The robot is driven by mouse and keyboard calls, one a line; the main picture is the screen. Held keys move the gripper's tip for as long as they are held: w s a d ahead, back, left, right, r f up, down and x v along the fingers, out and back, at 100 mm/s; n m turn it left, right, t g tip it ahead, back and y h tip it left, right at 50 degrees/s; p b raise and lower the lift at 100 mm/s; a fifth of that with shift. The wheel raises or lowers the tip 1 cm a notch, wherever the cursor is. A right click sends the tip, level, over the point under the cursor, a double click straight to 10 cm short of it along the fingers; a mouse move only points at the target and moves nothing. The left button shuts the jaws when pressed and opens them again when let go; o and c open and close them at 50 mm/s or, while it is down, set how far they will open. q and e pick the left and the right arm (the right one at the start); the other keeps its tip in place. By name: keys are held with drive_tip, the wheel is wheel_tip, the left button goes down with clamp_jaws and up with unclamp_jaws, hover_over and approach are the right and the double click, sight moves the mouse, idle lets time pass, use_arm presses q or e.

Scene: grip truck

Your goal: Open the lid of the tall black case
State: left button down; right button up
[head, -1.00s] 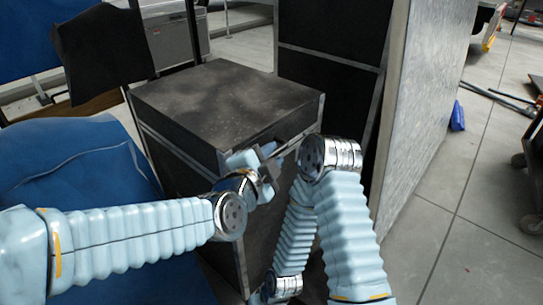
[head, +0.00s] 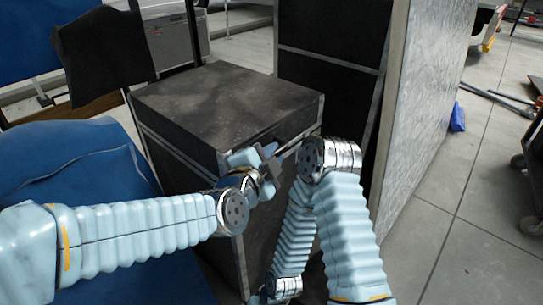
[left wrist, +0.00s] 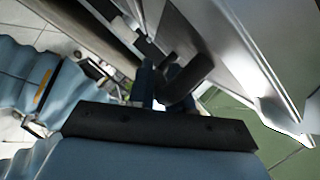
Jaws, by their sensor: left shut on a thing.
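The tall black case (head: 225,95) stands upright at the middle of the head view, with a dusty black top and grey metal edging. Its lid looks flat and closed. My left gripper (head: 268,168) is at the upper part of the case's front face, just below the lid's edge, and is shut on the front of the lid. Its dark fingers (left wrist: 178,82) show in the left wrist view against the metal edging; the exact grip point is partly hidden. My right arm folds down in front of the case, and its gripper is out of view.
A black panelled cabinet (head: 330,65) and a grey board (head: 425,85) stand close behind and right of the case. A blue covered thing (head: 75,165) is close on the left. Open tiled floor (head: 465,230) lies to the right.

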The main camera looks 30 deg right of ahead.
use_arm(q)
drive_tip(key=shift+n, duration=0.5)
drive_tip(key=r+p, duration=0.1)
drive_tip(key=r, duration=0.1)
drive_tip(key=r+p, duration=0.2)
drive_tip(key=w+r+p, duration=0.1)
drive_tip(key=r, duration=0.2)
drive_tip(key=shift+w+a+p, duration=0.1)
drive_tip(key=shift+a+p, duration=0.15)
drive_tip(key=shift+p, duration=0.05)
wheel_tip(320, 180, up, 18)
drive_tip(key=n+g+p, duration=0.2)
drive_tip(key=n+p, duration=0.1)
hover_over(266, 125)
drive_tip(key=w+a, duration=0.5)
drive_tip(key=a, duration=0.1)
drive_tip(key=shift+w, duration=0.2)
